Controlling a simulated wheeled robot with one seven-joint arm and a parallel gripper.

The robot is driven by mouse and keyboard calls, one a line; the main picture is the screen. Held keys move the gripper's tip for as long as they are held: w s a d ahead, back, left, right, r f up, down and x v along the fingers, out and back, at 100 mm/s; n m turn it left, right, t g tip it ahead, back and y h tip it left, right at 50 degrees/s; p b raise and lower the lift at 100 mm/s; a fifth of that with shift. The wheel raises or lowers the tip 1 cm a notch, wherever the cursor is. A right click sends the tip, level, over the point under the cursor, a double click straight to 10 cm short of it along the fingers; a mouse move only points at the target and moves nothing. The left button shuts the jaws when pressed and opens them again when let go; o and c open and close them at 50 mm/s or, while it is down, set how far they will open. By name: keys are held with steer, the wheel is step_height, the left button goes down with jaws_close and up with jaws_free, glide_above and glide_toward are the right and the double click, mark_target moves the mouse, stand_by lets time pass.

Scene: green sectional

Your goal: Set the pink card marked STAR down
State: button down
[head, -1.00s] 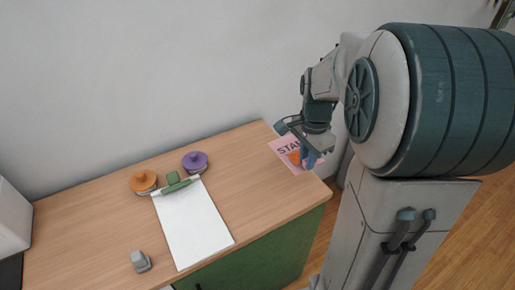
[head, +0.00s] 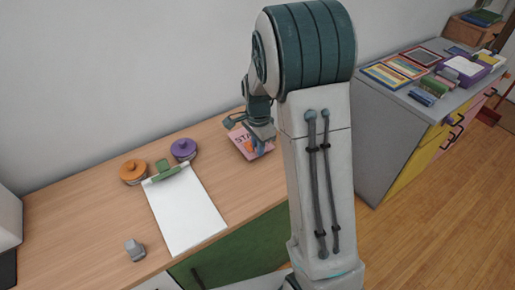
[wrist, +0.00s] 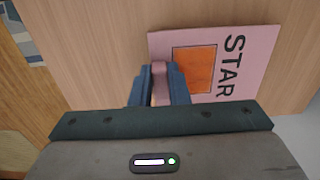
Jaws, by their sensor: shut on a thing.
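The pink card (head: 241,137) marked STAR is at the right end of the wooden desk top, beside my arm. In the wrist view the card (wrist: 259,42) shows black STAR lettering and an orange square. My gripper (head: 258,148) points down at the card, and its arm hides part of it in the head view. In the wrist view the blue fingers of my gripper (wrist: 159,84) are shut on a pink part at the card's edge. The card looks flat and close to the desk top; I cannot tell whether it touches.
A clipboard with white paper (head: 188,215), an orange round item (head: 133,171), a purple round item (head: 184,149) and a small grey item (head: 135,250) are on the desk (head: 85,215). A grey-topped cabinet (head: 385,105) with books stands at right. The desk's middle right is clear.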

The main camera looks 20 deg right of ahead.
steer(key=shift+f, duration=0.7)
steer(key=shift+f, duration=0.1)
steer(key=shift+f, duration=0.15)
steer(key=c, duration=1.4)
jaws_free()
step_height(320, 180, up, 12)
steer(key=f, duration=0.1)
steer(key=s+r+n+t, duration=0.1)
steer(key=s+n, duration=0.3)
steer(key=s, duration=0.3)
steer(key=s+a+r+n, duration=0.1)
steer(key=s+r+n, duration=0.1)
steer(key=s+n, duration=0.3)
steer(key=s+r+n+t, duration=0.1)
steer(key=s+n, duration=0.4)
steer(key=s, duration=0.4)
steer(key=shift+s+a+r+t+p, duration=0.2)
steer(key=shift+s+r+t+p, duration=0.05)
steer(key=shift+t+p, duration=0.05)
